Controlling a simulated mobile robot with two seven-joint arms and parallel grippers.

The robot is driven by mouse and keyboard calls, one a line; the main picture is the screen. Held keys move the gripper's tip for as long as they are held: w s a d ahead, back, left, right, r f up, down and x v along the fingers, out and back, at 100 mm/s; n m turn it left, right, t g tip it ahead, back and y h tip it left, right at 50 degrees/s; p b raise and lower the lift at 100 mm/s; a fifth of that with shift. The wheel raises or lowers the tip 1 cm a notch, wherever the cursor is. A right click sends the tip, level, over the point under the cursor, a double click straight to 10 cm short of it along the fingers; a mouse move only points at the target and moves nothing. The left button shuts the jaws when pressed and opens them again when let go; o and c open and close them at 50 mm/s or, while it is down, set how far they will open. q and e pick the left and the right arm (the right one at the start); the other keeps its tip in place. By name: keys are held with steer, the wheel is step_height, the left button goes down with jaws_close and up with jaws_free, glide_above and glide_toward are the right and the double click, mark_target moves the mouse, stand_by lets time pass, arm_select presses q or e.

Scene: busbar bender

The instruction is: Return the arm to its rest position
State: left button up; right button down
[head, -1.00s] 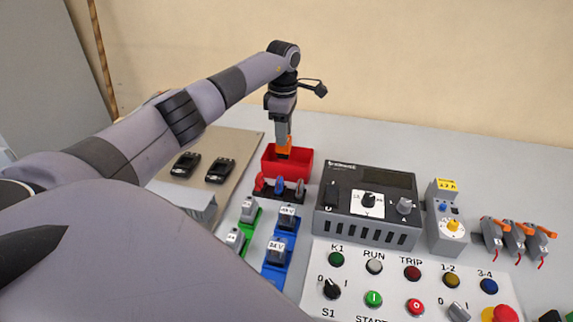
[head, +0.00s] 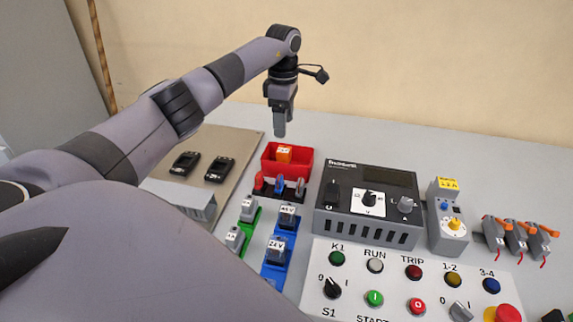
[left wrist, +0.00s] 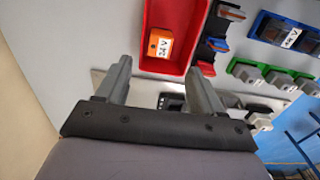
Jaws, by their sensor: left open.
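My left gripper (head: 280,122) hangs fingers down above the back of the red bin (head: 302,172), clear of it. In the left wrist view its two fingers (left wrist: 162,92) stand apart with nothing between them. An orange block (head: 284,153) with a white label lies in the red bin. The label reads "24 V" in the left wrist view (left wrist: 160,44). My left arm reaches in from the left of the head view. My right gripper is not in view.
A black meter unit (head: 372,235) and a button panel (head: 405,265) stand right of the bin. Green (head: 251,225) and blue (head: 284,235) rails with grey blocks lie in front. Two black devices (head: 220,168) lie on a beige board. The back right of the table is clear.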

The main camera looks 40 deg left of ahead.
arm_select(q)
step_height(320, 180, up, 4)
steer(key=shift+f, duration=0.1)
steer(key=shift+s+f, duration=0.1)
stand_by(0.5)
